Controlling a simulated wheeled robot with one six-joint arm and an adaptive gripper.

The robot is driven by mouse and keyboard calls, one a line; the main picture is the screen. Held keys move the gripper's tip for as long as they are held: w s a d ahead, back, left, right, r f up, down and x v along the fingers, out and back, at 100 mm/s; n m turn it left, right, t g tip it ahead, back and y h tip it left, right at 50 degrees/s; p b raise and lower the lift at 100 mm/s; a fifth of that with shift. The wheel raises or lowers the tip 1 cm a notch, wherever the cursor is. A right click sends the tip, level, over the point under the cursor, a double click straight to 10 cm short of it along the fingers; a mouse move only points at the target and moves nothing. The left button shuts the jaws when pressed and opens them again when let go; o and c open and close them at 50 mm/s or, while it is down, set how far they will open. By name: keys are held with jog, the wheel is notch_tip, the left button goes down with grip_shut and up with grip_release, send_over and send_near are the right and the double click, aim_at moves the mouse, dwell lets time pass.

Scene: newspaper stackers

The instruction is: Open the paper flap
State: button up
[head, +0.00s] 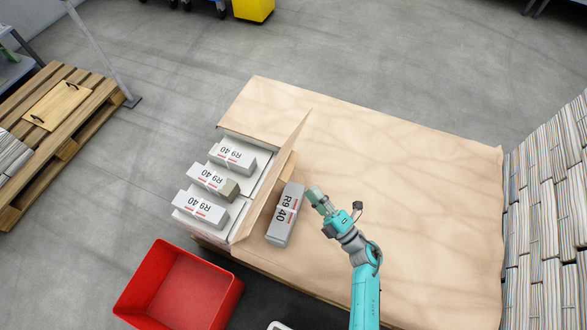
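The brown paper flap (270,192) stands raised and tilted along the edge of the uncovered left part of the paper-covered stack (400,190). Several white boxes marked "R9 40" lie on the white surface left of the flap, one of them here (205,207). Another white box (285,214) lies on the brown paper just right of the flap. My gripper (316,194) is right of this box, above the brown paper and apart from the flap. Its fingers are small and seen from above, so I cannot tell whether they are open or shut.
A red crate (215,290) stands on the floor at the front left. A wooden pallet (75,130) with a board is at the left, beside a metal post (100,50). Tall stacks of newspapers (545,210) border the right side. The floor behind is largely clear.

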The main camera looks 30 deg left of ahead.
aim_at(273, 183)
jog(key=x, duration=0.9)
jog(key=shift+a, duration=0.15)
grip_shut()
jog(key=shift+r, duration=0.1)
